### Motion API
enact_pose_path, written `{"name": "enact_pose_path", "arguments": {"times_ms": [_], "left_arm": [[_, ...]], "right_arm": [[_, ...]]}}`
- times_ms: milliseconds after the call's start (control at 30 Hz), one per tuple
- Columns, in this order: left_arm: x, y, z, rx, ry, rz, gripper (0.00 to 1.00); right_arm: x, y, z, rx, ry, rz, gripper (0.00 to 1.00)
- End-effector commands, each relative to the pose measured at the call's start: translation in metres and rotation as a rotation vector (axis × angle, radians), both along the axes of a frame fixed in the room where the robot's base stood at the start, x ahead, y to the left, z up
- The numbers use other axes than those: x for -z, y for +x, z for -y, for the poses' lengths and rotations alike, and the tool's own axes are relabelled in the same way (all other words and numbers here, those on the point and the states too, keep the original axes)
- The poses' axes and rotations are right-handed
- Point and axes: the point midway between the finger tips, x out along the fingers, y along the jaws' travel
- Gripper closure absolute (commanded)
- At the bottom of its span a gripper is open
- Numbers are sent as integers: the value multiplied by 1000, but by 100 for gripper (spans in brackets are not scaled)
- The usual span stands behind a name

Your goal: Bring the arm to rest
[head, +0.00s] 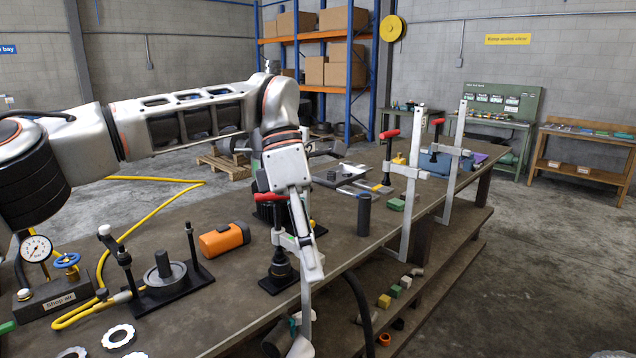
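My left arm reaches in from the left across the bench. My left gripper (313,272) hangs down near the bench's front edge, by a clamp (304,312) with a red handle. The gripper is seen edge-on and overlaps the clamp bar, so its finger gap and any contact with the clamp are hidden. I see nothing clearly held in it. My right gripper is not in view.
More red-handled clamps (410,180) rise at the front edge. Open floor (540,260) lies to the right.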

Motion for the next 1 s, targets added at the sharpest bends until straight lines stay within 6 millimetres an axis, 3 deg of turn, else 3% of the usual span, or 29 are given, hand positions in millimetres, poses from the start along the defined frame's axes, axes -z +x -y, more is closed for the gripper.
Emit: {"name": "enact_pose_path", "arguments": {"times_ms": [100,233,400,567,800,1000], "left_arm": [[43,-24,41,31,-136,-105,68],[72,-53,86,23,-311,-225,68],[86,-88,138,-50,-541,-400,68],[81,-107,173,-180,-747,-582,68],[64,-97,194,-473,-1014,-881,68],[69,-57,178,-797,-1181,-1143,68]], "right_arm": [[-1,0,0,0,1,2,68],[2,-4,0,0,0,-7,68],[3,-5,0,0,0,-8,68],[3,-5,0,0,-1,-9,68],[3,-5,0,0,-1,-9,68],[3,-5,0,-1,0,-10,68]]}}
